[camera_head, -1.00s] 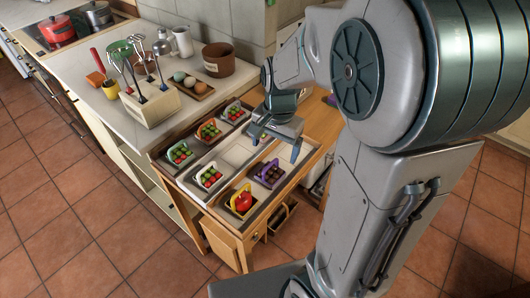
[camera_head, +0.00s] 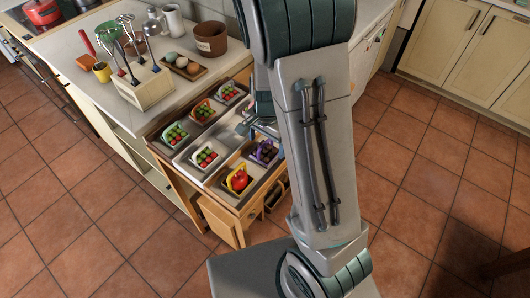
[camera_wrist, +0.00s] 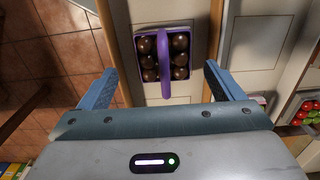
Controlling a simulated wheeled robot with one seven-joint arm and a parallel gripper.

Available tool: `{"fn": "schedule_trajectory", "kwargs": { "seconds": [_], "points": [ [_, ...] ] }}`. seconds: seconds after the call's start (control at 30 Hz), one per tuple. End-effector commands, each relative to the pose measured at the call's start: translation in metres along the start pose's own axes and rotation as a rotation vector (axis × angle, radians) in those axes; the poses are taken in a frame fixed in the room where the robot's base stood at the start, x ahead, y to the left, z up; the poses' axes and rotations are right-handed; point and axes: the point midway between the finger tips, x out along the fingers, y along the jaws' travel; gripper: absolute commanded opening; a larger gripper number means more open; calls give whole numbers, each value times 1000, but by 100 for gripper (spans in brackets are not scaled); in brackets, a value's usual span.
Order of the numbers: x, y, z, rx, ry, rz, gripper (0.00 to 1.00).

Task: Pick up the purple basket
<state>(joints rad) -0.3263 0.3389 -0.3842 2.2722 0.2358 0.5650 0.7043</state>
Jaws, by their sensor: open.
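The purple basket (camera_head: 265,152) sits in the right compartment of the tray set on the open drawer, partly hidden by my arm in the head view. In the wrist view the purple basket (camera_wrist: 164,58) holds several dark brown round things, and its handle arches over the middle. My gripper (camera_wrist: 168,88) is open, with one blue finger on each side of the basket's near end. The fingers do not touch the basket. In the head view my gripper (camera_head: 262,128) is mostly hidden behind my arm.
A yellow basket (camera_head: 237,180) with a red thing stands in front of the purple one. White (camera_head: 205,157), green (camera_head: 174,134), orange (camera_head: 202,112) and pink (camera_head: 229,93) baskets fill other compartments. The counter behind holds a utensil box (camera_head: 143,88) and brown pot (camera_head: 211,39).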

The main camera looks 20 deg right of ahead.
Motion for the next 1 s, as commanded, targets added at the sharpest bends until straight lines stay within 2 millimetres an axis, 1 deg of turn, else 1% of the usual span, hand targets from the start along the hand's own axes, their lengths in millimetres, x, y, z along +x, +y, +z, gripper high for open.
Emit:
{"fn": "schedule_trajectory", "kwargs": {
  "seconds": [0.33,0.47,0.67,0.7,0.77,0.8,0.87,1.0],
  "points": [
    [41,-4,-1,2,-2,4,87],
    [47,-5,-1,0,-1,2,87],
    [48,-5,-1,0,0,1,87],
    [48,-5,-1,0,0,1,82],
    [48,-5,-1,0,0,1,65],
    [48,-5,-1,0,0,1,54],
    [47,-5,-1,0,0,1,38],
    [47,-5,-1,0,0,1,38]
  ]
}}
